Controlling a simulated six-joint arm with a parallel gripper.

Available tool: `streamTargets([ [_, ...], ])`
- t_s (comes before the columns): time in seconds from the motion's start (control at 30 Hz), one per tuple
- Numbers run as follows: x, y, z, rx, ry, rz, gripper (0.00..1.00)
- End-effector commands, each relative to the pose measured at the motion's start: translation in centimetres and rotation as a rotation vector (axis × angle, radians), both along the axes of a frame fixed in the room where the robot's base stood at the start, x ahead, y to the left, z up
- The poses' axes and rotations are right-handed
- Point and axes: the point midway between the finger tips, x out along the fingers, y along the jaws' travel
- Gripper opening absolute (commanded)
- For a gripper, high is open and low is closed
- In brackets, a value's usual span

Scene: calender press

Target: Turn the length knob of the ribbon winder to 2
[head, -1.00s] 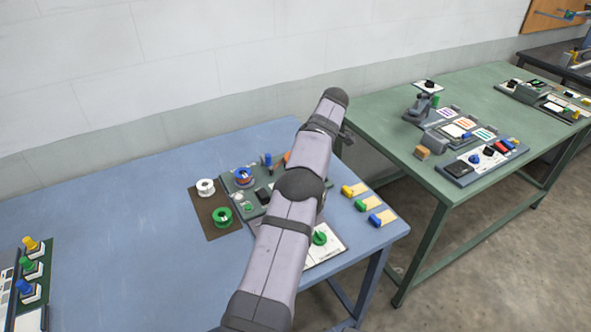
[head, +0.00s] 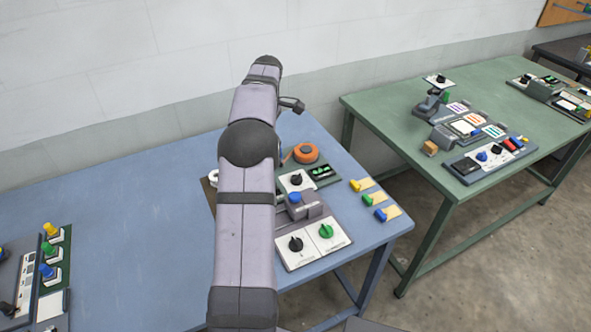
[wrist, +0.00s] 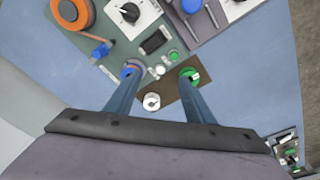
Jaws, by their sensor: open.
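The device I take for the ribbon winder has a grey-green base with an orange reel (head: 306,153) and a black knob (head: 297,180) on a white dial plate. In the wrist view the reel (wrist: 73,12) is at the top left, and the knob (wrist: 130,12) is at the top, right of it. The dial marks are too small to read. My gripper (wrist: 160,73) is open and empty, its fingers above the spool area, apart from the knob. In the head view my arm hides part of the device.
A white panel with a black knob (head: 295,244) and a green knob (head: 326,231) lies at the table's front. A grey block with a blue top (head: 295,198) stands behind it. Blue (wrist: 131,70), green (wrist: 190,76) and white (wrist: 151,101) spools lie near my fingers.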

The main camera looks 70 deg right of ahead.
Motion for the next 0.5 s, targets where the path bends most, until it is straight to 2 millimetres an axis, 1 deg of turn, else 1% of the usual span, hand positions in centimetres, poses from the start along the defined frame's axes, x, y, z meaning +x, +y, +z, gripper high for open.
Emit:
streamTargets([
  [0.07,-1.4,0.4,-1.4,-0.007,0.065,-0.135,0.49],
  [0.2,-4.1,0.1,-3.9,-0.045,0.139,-0.407,0.49],
  [0.3,-5.6,-0.2,-5.6,-0.082,0.165,-0.606,0.49],
  [0.4,-6.7,-0.7,-6.9,-0.125,0.161,-0.804,0.49],
  [0.5,-7.3,-1.5,-7.6,-0.170,0.129,-1.001,0.49],
])
